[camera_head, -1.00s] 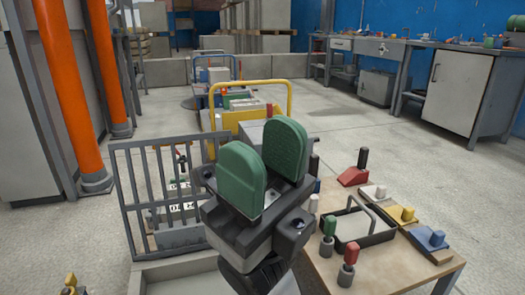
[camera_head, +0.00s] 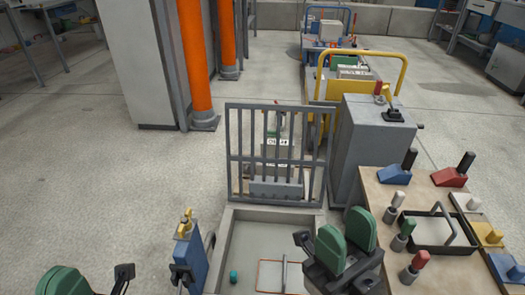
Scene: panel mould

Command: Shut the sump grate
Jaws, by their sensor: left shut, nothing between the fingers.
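The sump grate (camera_head: 278,159), a grey barred frame, stands upright at the far edge of the open sump (camera_head: 240,240), a pale shallow basin. In the basin lie a small teal piece (camera_head: 234,277) and an orange-edged rectangle (camera_head: 270,276). My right gripper (camera_head: 347,238), with green pads, is open and empty over the sump's right side, nearer to me than the grate and apart from it. My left gripper (camera_head: 66,281) is shut at the bottom left edge, partly cut off, well left of the sump.
A blue block with a yellow top (camera_head: 190,258) stands left of the sump. A grey cabinet (camera_head: 372,150) and a wooden table (camera_head: 400,275) with handles and a black tray (camera_head: 437,232) flank the right. A yellow-railed cart (camera_head: 362,56) stands behind. The floor at left is clear.

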